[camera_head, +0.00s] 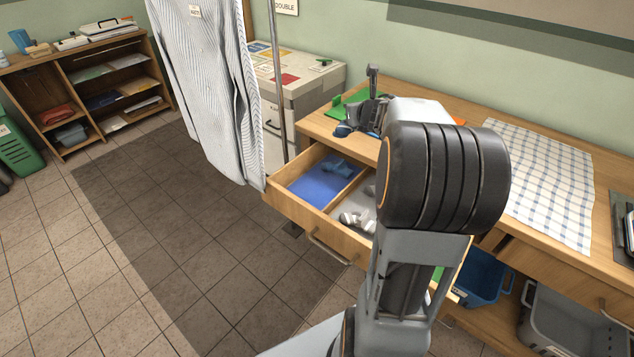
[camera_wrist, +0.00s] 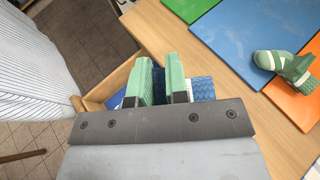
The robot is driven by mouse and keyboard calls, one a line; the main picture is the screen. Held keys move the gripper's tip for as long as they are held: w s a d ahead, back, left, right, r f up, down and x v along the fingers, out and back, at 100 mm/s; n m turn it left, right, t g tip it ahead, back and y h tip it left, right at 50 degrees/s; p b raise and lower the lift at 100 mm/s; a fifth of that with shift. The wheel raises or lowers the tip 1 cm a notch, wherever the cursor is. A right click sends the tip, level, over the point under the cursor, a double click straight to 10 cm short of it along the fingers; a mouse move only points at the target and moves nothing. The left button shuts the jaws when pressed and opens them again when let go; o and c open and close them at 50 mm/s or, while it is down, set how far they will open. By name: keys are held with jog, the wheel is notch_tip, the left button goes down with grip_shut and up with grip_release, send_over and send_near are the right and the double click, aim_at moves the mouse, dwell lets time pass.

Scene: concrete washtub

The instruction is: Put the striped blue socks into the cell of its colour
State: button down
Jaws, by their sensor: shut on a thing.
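The striped blue socks (camera_wrist: 201,88) show between and beside my green gripper fingers (camera_wrist: 159,66) in the wrist view. My gripper is shut on them, and the fingers hide part of them. In the head view the socks (camera_head: 343,130) hang at the table's left edge, above the open drawer (camera_head: 325,236). The drawer has a blue-floored cell (camera_head: 308,187) on the left, with a blue item (camera_head: 338,169) lying in it. Beside it, past a wooden divider, is a grey cell with grey-and-white striped socks (camera_head: 352,219). My arm hides the drawer's right part.
On the table are green (camera_wrist: 184,6), blue (camera_wrist: 238,42) and orange (camera_wrist: 297,100) mats. A hanging striped cloth (camera_head: 210,90) is left of the drawer. A checked cloth (camera_head: 540,175) covers the table's right side.

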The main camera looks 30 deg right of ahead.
jog(key=w+a+f+n+y, duration=0.3)
jog(key=a+y, duration=0.1)
jog(key=a, duration=0.2)
jog(key=w+a+f+n+y, duration=0.2)
jog(key=a+n+y, duration=0.15)
jog(key=a, duration=0.25)
jog(key=shift+g+y, duration=0.4)
jog(key=shift+y, duration=0.05)
jog(key=shift+w+a+f+b, duration=0.15)
jog(key=shift+f+b, duration=1.1)
jog(key=shift+f, duration=2.25)
jog(key=shift+s+a+f+b, duration=0.2)
jog(key=shift+f+b, duration=1.05)
jog(key=shift+f, duration=2.2)
jog(key=shift+w+a+f+b, duration=0.2)
jog(key=shift+f+b, duration=1.05)
jog(key=shift+f, duration=2.25)
jog(key=shift+f+b, duration=0.2)
jog(key=shift+b, duration=0.1)
jog(key=c, duration=1.1)
grip_release()
jog(key=shift+r, duration=0.15)
